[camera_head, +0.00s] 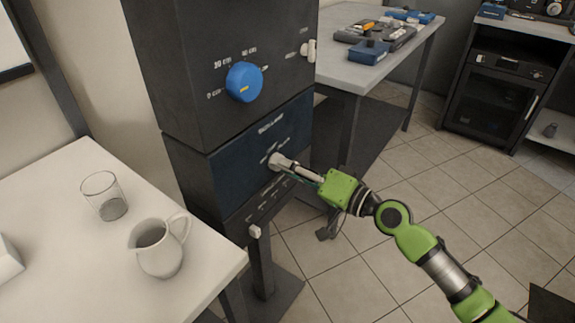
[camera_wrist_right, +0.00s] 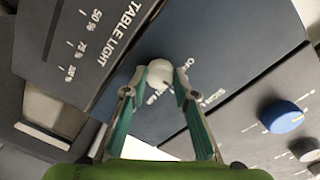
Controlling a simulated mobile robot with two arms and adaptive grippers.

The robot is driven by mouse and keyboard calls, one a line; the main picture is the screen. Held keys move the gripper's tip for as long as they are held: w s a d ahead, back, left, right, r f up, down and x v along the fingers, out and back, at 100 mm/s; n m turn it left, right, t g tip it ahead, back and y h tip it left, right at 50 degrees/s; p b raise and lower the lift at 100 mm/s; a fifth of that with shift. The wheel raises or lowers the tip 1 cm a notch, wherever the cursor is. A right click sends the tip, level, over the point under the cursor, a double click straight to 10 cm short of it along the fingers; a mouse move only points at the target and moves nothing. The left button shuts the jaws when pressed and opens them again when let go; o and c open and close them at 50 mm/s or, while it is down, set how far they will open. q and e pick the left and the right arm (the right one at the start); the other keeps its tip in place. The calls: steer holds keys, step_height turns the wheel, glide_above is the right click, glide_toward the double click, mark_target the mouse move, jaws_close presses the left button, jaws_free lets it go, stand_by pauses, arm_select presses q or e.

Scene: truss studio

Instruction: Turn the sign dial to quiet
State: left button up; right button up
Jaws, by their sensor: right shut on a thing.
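The sign dial is a small white knob (camera_head: 274,160) on the dark blue middle panel (camera_head: 235,165) of a dark cabinet. In the right wrist view the knob (camera_wrist_right: 160,72) sits between the two fingertips, with a label beside it that seems to begin with SIGN. My right gripper (camera_head: 284,164) is shut on the knob; it also shows in the right wrist view (camera_wrist_right: 157,92). The fingers and knob partly cover the setting words, so I cannot read where the dial points. My left gripper is not in view.
A blue dial (camera_head: 244,82) is on the upper panel, and a white switch (camera_head: 308,49) on its side. A white knob (camera_head: 254,231) is on the lower strip. A white table (camera_head: 60,230) at left holds a glass (camera_head: 104,196) and a pitcher (camera_head: 160,248).

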steer(key=shift+r, duration=0.1)
stand_by(0.4)
steer(key=o, duration=1.1)
steer(key=v, duration=1.2)
steer(key=shift+w, duration=0.1)
